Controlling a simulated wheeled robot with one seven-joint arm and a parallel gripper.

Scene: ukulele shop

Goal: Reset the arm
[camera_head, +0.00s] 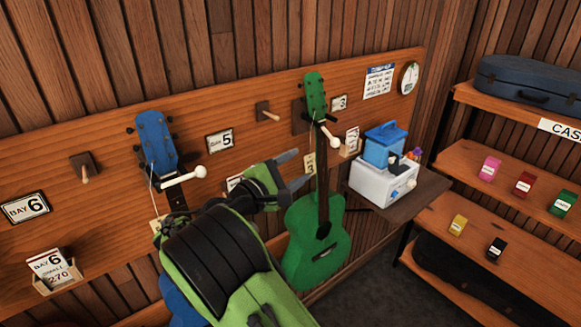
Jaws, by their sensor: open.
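My gripper (299,170) is in the middle of the head view, at the end of my green and black arm, which reaches up from the bottom. Its two grey fingers are apart and I see nothing between them. The fingertips point right, towards the neck of a green ukulele (316,240) that hangs on the wall board. I cannot tell whether they touch it. A blue ukulele (158,143) hangs to the left, its body mostly hidden behind my arm.
The wooden wall board (120,215) carries pegs, bay signs and card holders. A side table (425,187) at right holds a white box (384,185) with a blue container (381,147). Shelves (470,160) with cases and small coloured boxes stand far right. Floor shows between them.

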